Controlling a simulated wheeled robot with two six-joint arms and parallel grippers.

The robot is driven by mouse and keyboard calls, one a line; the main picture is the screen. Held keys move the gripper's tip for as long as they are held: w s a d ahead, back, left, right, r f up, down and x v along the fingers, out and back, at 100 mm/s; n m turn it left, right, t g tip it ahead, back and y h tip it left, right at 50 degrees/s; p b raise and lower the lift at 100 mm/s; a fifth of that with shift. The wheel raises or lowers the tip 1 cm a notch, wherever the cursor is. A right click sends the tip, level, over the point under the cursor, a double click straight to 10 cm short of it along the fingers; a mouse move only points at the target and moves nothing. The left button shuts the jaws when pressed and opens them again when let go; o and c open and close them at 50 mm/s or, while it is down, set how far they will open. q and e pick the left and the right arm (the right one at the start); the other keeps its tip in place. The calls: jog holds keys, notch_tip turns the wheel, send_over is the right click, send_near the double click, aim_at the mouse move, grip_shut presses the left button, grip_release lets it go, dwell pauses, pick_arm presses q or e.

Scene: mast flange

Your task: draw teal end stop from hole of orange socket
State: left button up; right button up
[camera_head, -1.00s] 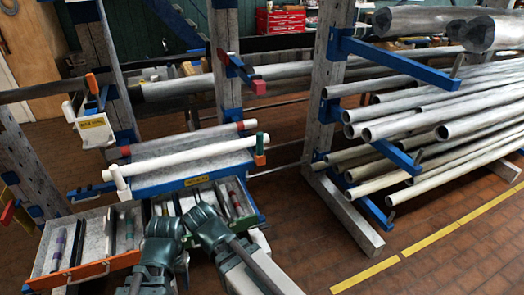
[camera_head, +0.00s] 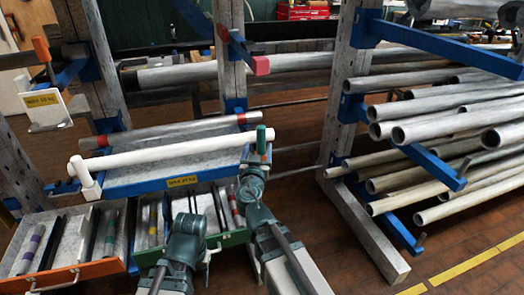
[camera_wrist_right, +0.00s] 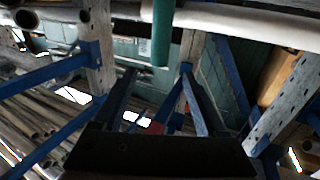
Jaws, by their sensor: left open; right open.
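The teal end stop (camera_head: 261,138) stands upright at the right end of a white pipe (camera_head: 180,149). It also shows in the right wrist view (camera_wrist_right: 161,38), with its free end between the lines of my two fingers. The orange socket beneath it is hidden behind my right gripper in the head view, and I cannot make it out in the wrist view. My right gripper (camera_head: 257,157) is open just below and in front of the end stop; I cannot tell whether it touches. My left gripper (camera_head: 186,205) is open and empty above the drawers.
A grey pipe with red bands (camera_head: 165,132) lies behind the white pipe. A white peg (camera_head: 82,172) stands at the rack's left end. Drawers with orange (camera_head: 75,276) and green (camera_head: 225,239) fronts lie open below. Pipe racks (camera_head: 445,110) fill the right; the floor before them is clear.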

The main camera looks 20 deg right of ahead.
aim_at(262, 126)
jog(key=x, duration=1.3)
jog(key=shift+w+d, duration=0.15)
jog(key=shift+w, duration=0.2)
grip_shut()
